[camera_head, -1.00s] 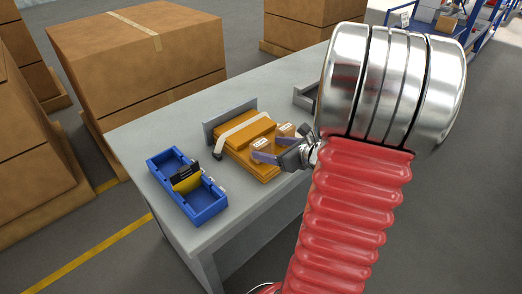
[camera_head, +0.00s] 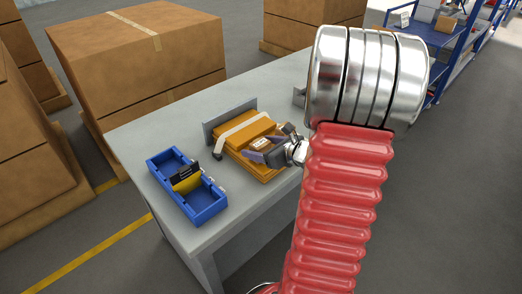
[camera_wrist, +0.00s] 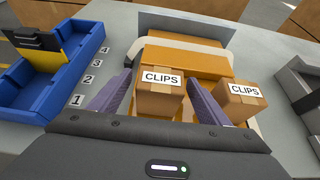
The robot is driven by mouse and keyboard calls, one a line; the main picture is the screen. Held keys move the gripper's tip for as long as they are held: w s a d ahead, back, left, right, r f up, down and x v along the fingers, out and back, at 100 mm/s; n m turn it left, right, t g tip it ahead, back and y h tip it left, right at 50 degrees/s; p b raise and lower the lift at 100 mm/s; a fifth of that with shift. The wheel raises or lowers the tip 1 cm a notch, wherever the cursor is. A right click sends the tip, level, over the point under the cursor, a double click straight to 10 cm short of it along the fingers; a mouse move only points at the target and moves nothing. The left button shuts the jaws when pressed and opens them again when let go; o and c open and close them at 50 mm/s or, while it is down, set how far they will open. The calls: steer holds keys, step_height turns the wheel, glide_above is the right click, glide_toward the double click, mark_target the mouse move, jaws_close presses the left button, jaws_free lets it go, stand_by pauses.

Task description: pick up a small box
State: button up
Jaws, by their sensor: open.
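A small brown box labelled CLIPS (camera_wrist: 160,97) stands between the open fingers of my gripper (camera_wrist: 158,98) in the wrist view. A gap shows on its left side, and the right finger is close to it; I cannot tell if they touch. A second small CLIPS box (camera_wrist: 240,101) stands just right of the right finger. In the head view my gripper (camera_head: 263,155) is over the orange box (camera_head: 242,132), and the small boxes are partly hidden.
A blue bin (camera_head: 205,203) with compartments and a yellow-and-black item (camera_head: 187,179) stands left on the grey table (camera_head: 140,135). Numbers 1 to 4 mark the table beside it. A grey upright plate (camera_head: 228,115) is behind the orange box. A grey holder (camera_wrist: 297,85) is at right.

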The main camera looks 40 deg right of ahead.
mark_target(260, 142)
steer(key=shift+c, duration=0.3)
steer(key=c, duration=1.1)
steer(key=shift+r, duration=0.15)
step_height(260, 142, up, 10)
steer(key=shift+f, duration=0.1)
